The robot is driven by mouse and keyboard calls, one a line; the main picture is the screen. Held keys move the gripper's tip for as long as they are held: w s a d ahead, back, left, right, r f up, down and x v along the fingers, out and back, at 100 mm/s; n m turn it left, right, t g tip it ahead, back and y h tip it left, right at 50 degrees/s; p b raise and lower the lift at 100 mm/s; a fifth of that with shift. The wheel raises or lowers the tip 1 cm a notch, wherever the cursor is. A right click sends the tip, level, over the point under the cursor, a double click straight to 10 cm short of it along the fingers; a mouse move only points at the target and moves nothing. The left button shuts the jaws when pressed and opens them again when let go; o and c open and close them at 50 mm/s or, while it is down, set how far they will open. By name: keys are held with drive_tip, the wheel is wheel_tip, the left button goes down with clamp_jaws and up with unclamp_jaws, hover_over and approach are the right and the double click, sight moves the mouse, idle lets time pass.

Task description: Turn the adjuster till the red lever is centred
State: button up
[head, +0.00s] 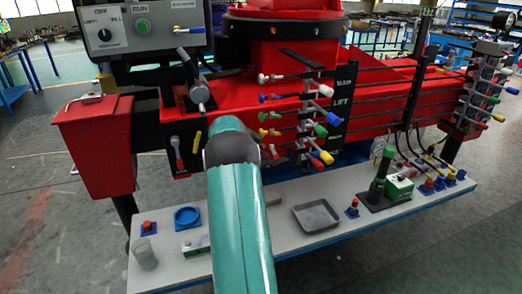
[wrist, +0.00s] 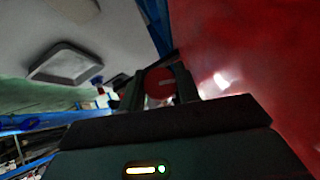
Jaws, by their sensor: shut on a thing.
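In the wrist view my gripper (wrist: 158,86) is shut on a round red knob (wrist: 159,84) with a pale line across it; it looks like the adjuster. The knob sits between the two dark fingers, close beside the red crane body. In the head view my teal arm reaches to the crane front and hides the gripper and the knob. Other red-tipped levers (head: 325,157) stand in the lever bank. I cannot tell which is the task's red lever, or whether it is centred.
A pale bench (head: 290,236) runs below the crane with a grey tray (head: 317,216), a blue dish (head: 187,217) and a green-topped stand (head: 381,178). A red bin (head: 98,150) hangs at left. A yellow-handled lever (head: 197,141) is close to my arm.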

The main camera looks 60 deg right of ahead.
drive_tip(key=shift+n+g+y, duration=1)
drive_tip(key=shift+g+y, duration=0.2)
drive_tip(key=o, duration=0.9)
drive_tip(key=shift+v, duration=3.75)
drive_tip(key=shift+o, duration=0.2)
